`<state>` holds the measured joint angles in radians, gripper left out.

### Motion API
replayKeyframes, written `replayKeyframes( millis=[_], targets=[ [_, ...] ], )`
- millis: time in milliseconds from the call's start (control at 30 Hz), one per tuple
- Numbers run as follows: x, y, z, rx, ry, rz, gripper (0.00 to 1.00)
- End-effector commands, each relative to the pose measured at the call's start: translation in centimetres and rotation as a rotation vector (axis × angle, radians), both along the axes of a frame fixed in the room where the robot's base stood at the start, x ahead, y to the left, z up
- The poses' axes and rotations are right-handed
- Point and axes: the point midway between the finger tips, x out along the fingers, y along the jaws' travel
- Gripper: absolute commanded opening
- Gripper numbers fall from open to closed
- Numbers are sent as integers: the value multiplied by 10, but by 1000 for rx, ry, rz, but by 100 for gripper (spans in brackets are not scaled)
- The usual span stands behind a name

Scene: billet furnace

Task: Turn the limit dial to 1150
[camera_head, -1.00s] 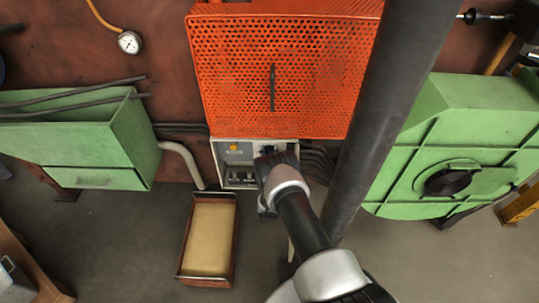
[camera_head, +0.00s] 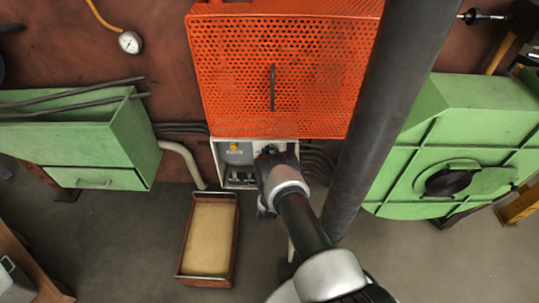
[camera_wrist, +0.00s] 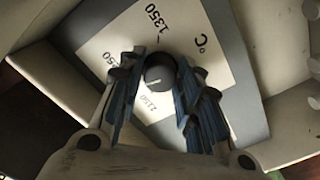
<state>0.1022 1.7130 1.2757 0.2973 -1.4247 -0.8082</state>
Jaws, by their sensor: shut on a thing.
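The limit dial (camera_wrist: 160,76) is a dark round knob on a white scale plate (camera_wrist: 190,35) in the wrist view. A pale line shows on the knob's face, towards its lower left. The plate reads 1350 at the top and °C at the right. A number ending in 150 at the left is partly covered by a finger, and a small number below the knob is hard to read. My gripper (camera_wrist: 158,88) has its blue-padded fingers shut on the dial, one on each side. In the head view my gripper (camera_head: 272,157) covers the dial at the control box.
The control box (camera_head: 218,160) sits under an orange perforated guard (camera_head: 235,75); a yellow button (camera_head: 234,147) is on its left side. A tan-bottomed tray (camera_head: 209,238) lies on the floor below. Green machines stand left (camera_head: 125,135) and right (camera_head: 400,150).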

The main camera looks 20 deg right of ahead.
Motion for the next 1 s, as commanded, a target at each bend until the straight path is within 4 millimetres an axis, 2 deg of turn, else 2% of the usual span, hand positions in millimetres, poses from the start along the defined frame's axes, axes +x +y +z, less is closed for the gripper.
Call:
replayKeyframes(
  millis=[500,533,833,1000],
  targets=[
    [-1,0,-1,-16,9,-1,8],
    [-1,0,-1,-16,9,-1,34],
    [0,0,0,-15,7,-1,54],
    [0,0,0,-16,7,0,54]
  ],
)
